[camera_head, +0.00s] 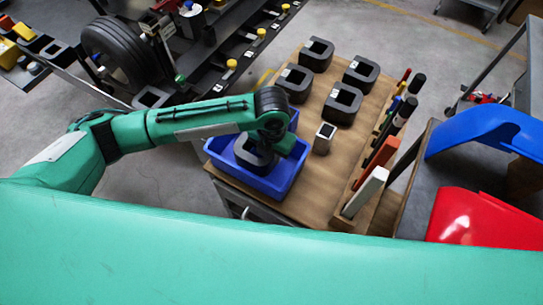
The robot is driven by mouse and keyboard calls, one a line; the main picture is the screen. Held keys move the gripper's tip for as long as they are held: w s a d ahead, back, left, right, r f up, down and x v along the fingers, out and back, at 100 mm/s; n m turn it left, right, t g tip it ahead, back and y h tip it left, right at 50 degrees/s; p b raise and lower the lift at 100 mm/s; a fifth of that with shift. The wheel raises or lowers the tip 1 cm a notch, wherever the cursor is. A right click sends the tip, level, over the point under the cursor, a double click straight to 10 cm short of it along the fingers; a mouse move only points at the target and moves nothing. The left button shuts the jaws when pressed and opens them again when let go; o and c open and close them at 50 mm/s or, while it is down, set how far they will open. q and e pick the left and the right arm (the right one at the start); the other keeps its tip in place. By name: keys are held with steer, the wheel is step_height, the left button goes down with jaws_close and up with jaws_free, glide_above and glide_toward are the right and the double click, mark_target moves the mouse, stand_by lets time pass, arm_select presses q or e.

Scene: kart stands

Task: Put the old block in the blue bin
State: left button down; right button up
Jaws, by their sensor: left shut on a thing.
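The blue bin (268,187) stands at the left front of the wooden table top. My left gripper (262,150) reaches down over it and is shut on a black block (248,157). The block is inside the bin's outline, low between its walls. I cannot tell whether it touches the floor of the bin, because my wrist covers part of it. My right gripper is not in view.
Several similar black blocks (342,103) stand behind the bin. A small silver-edged block (324,138) stands right of it. A rack of upright tools (364,191) lines the table's right side. Red and blue panels (485,217) lie on the right-hand cart.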

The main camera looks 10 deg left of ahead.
arm_select(q)
step_height(320, 180, down, 2)
steer(key=shift+f, duration=0.45)
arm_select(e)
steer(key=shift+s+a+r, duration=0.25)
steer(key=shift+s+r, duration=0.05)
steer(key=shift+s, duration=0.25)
arm_select(q)
steer(key=shift+f, duration=0.1)
steer(key=c, duration=1.2)
jaws_free()
steer(key=shift+s, duration=0.1)
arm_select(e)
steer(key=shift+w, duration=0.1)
arm_select(q)
steer(key=shift+r, duration=0.4)
step_height(320, 180, up, 11)
steer(key=shift+r+b, duration=0.2)
steer(key=shift+b, duration=1.05)
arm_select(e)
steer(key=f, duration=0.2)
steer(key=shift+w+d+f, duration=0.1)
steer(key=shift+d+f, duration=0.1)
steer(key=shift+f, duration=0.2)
